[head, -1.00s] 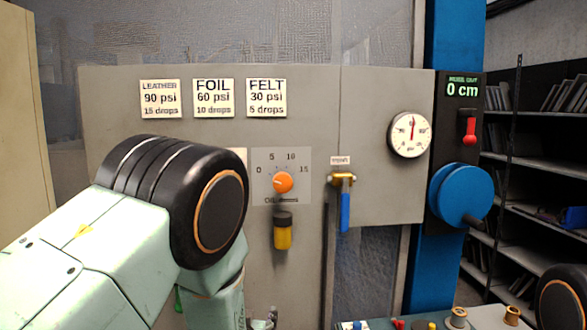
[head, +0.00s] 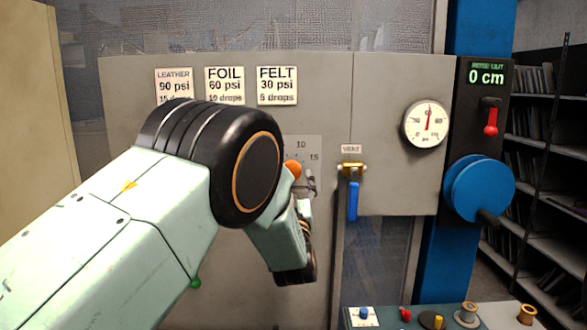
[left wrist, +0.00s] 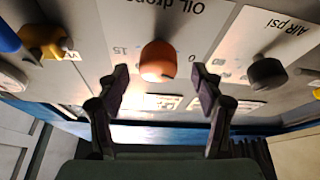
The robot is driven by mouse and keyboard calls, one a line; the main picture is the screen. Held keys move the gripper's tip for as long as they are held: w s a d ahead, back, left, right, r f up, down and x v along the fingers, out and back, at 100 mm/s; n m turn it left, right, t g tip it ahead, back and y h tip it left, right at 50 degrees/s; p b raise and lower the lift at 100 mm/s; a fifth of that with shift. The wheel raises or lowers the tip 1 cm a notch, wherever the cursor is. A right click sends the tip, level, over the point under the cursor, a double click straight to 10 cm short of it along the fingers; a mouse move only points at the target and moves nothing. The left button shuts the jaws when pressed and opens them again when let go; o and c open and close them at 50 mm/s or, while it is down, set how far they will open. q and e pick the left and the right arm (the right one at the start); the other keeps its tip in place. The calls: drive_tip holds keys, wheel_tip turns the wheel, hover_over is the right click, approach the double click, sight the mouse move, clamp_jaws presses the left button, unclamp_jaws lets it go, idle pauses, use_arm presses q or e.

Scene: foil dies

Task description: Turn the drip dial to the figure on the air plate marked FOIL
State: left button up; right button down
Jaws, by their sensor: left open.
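The orange drip dial (head: 293,169) sits on a pale scale panel, partly hidden behind my left arm; only 10 and 15 show clearly there. In the left wrist view the dial (left wrist: 158,62) is upside down, under the lettering "OIL drops", with 15 to its left and 0 to its right; its pointer is not clear. My left gripper (left wrist: 160,75) is open, a finger on either side of the dial, not visibly gripping it. The FOIL plate (head: 224,86) shows 60 psi and 10 drops, its last line partly covered. My right gripper is not in view.
LEATHER (head: 174,87) and FELT (head: 277,86) plates flank the FOIL plate. A black air knob (left wrist: 267,73) is beside the dial. A blue-handled vent valve (head: 352,195), pressure gauge (head: 426,124), red lever (head: 491,118) and blue wheel (head: 478,190) lie to the right.

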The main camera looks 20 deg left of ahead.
sight(291, 174)
use_arm(q)
drive_tip(key=x, duration=0.3)
drive_tip(key=shift+w+r+p, duration=0.15)
drive_tip(key=shift+w+p, duration=0.05)
drive_tip(key=shift+p, duration=0.2)
drive_tip(key=shift+w+a, duration=0.2)
drive_tip(key=shift+w, duration=0.55)
drive_tip(key=shift+s+r, duration=0.2)
drive_tip(key=shift+s, duration=0.1)
drive_tip(key=shift+c, duration=0.7)
drive_tip(key=shift+w+f, duration=0.2)
drive_tip(key=shift+w, duration=0.05)
drive_tip(key=c, duration=1)
